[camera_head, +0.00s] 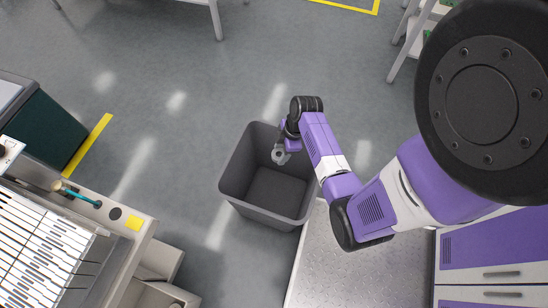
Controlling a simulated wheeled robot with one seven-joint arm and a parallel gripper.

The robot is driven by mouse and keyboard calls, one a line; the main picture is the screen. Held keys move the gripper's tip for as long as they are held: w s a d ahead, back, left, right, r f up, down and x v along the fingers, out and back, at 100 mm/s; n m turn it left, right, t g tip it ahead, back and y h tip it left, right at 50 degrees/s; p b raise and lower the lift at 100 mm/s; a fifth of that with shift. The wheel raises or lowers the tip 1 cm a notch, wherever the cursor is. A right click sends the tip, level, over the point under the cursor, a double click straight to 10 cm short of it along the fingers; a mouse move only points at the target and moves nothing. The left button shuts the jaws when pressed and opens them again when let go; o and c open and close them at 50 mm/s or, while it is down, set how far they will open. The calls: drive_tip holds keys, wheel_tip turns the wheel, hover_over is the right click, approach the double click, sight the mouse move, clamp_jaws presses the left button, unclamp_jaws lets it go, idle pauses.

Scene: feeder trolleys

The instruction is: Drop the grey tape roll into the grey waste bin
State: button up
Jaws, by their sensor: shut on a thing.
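The grey waste bin (233,190) stands upright on the floor in the middle of the head view, open at the top, and the inside that shows looks empty. My gripper (281,151) is over the bin's far right part, inside its rim as seen from above. It is shut on the grey tape roll (279,157), a small light grey ring with a dark centre. My arm hides the bin's upper right corner. How high the roll is above the bin's floor I cannot tell.
A feeder trolley (140,238) with slotted rails stands at the lower left. A dark green cabinet (42,128) is at the left edge. A grey speckled surface (345,275) lies right of the bin. The floor beyond the bin is clear, with white table legs (215,18) at the top.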

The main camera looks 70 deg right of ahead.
drive_tip(key=shift+f+b, duration=1.05)
drive_tip(key=shift+f, duration=0.45)
drive_tip(key=o, duration=1.4)
drive_tip(key=p+v, duration=0.1)
drive_tip(key=v, duration=0.7)
drive_tip(key=shift+p, duration=0.3)
